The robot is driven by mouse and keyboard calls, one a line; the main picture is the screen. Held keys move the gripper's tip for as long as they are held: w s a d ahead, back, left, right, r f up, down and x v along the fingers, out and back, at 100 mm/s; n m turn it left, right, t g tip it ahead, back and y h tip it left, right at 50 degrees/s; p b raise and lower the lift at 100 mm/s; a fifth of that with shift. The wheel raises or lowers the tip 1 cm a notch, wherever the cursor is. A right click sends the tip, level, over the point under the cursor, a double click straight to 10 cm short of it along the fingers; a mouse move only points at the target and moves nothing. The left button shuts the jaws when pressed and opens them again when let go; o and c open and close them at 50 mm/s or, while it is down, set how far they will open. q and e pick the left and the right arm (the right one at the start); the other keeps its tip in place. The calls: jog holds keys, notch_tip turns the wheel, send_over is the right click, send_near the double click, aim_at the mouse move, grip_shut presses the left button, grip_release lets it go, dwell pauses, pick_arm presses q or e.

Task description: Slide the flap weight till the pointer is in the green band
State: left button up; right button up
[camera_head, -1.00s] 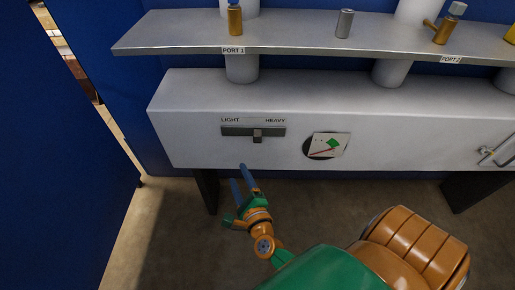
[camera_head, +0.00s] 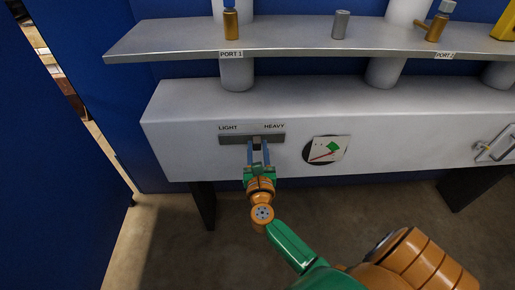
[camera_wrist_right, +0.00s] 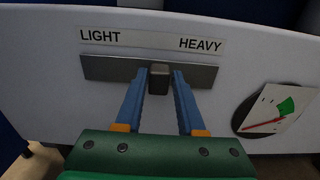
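The flap weight slider is a small dark knob (camera_wrist_right: 159,79) on a grey slot plate (camera_wrist_right: 105,68) between the LIGHT and HEAVY labels, a little right of the plate's middle. My right gripper (camera_wrist_right: 160,82) is open, with its two blue fingers on either side of the knob; a gap shows beside it. In the head view my right gripper (camera_head: 258,150) reaches up to the plate from below. The dial (camera_head: 326,149) to the right has a red pointer at lower left and a green band (camera_wrist_right: 286,107) at upper right; the pointer lies outside the band. My left gripper is not in view.
The slot plate and dial are on the front of a long white box (camera_head: 400,130). A metal shelf (camera_head: 285,37) with brass and grey fittings runs above it. A blue wall panel (camera_head: 60,170) stands at left. Dark legs (camera_head: 202,205) support the box.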

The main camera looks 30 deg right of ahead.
grip_shut()
dwell(1.1)
